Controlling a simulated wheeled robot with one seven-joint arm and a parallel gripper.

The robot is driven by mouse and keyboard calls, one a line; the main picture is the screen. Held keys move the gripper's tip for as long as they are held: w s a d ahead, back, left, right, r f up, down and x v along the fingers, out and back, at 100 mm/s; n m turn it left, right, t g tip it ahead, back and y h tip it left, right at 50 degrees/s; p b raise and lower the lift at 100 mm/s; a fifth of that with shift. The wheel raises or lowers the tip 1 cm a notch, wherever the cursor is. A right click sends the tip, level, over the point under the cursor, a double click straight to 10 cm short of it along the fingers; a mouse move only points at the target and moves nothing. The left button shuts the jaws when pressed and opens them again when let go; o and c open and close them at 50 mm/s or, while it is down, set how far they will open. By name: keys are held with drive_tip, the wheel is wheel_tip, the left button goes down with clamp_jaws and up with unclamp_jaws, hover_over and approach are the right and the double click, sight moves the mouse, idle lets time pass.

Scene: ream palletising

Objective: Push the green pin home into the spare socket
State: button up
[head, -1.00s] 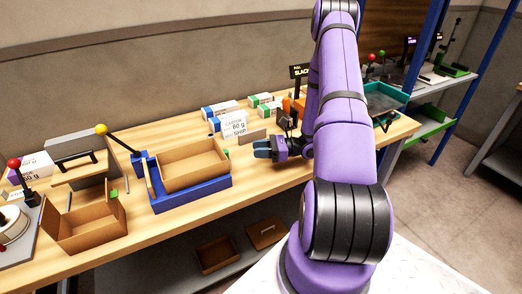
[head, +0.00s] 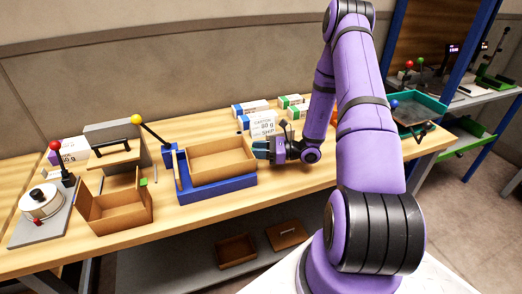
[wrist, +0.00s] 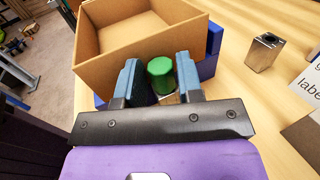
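The green pin (wrist: 160,74) stands between the two blue fingers of my gripper (wrist: 158,84) in the wrist view, beside the blue fixture (wrist: 208,67). A metal piece (wrist: 169,99) shows just below the pin; how deep the pin sits in it is hidden. The fingers are apart, one on each side of the pin, and I see no clear grip on it. A separate metal block with a dark hole in its top (wrist: 264,52) stands to the right, empty. In the head view my gripper (head: 262,149) is at the fixture's right end and hides the pin.
An open cardboard carton (head: 222,160) sits in the blue fixture, close to the fingers. A lever with a yellow knob (head: 136,119) rises at its left. White labelled packs (head: 250,107) stand behind. Bare table lies in front of my gripper.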

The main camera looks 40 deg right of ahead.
drive_tip(key=shift+c, duration=0.2)
clamp_jaws()
drive_tip(key=shift+r, duration=2.8)
drive_tip(key=shift+r, duration=0.15)
wheel_tip(320, 180, up, 4)
drive_tip(key=shift+f, duration=0.15)
